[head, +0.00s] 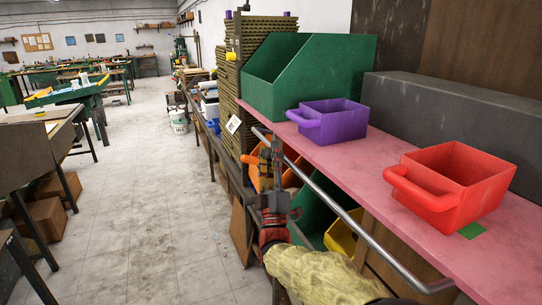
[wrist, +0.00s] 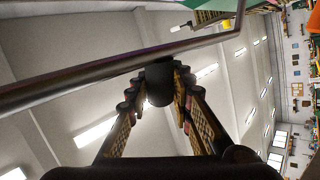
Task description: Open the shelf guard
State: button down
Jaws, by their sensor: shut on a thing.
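The shelf guard (head: 375,244) is a grey metal rail along the front edge of the pink shelf (head: 390,209), at about shelf height. It also crosses the upper part of the wrist view (wrist: 80,77). My gripper (head: 270,152) is at the far part of the rail, fingers pointing up. In the wrist view my gripper (wrist: 160,85) is closed on a short black grip (wrist: 160,76) that meets the rail. The fingers hide part of this grip, and the head view does not show it clearly.
A red bin (head: 462,178), a purple bin (head: 335,122) and a large green bin (head: 308,82) stand on the shelf. An orange bin (head: 257,168) and a yellow bin (head: 342,238) sit below. The floor (head: 150,215) to the left is clear.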

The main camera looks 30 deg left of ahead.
jog(key=c, duration=1.6)
grip_release()
jog(key=shift+o, duration=0.3)
jog(key=v, duration=1.2)
jog(key=shift+f, duration=0.15)
jog(key=shift+a, duration=0.1)
